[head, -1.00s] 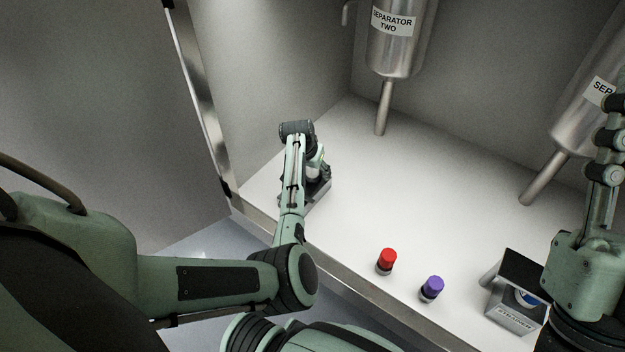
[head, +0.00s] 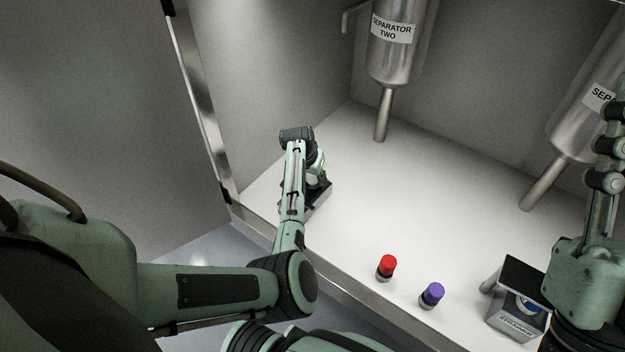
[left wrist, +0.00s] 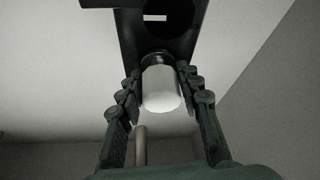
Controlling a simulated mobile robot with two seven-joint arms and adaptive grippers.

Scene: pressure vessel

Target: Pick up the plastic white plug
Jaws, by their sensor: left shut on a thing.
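The white plug (left wrist: 161,90) is a smooth white cylinder between the two fingers of my left gripper (left wrist: 160,76) in the left wrist view. The fingers press on it from both sides. Its dark end meets a black holder (left wrist: 112,28), and I cannot tell whether it is still seated there. In the head view my left gripper (head: 312,160) is at the dark holder (head: 318,197) on the white floor, and the arm mostly hides the plug. My right gripper (head: 606,160) is partly cut off at the right edge. Its opening cannot be made out.
A red-capped vial (head: 387,266) and a purple-capped vial (head: 432,294) stand near the front edge. A steamer box (head: 512,322) is beside my right arm. Separator two (head: 392,50) and another separator (head: 575,125) hang behind. The middle of the floor is clear.

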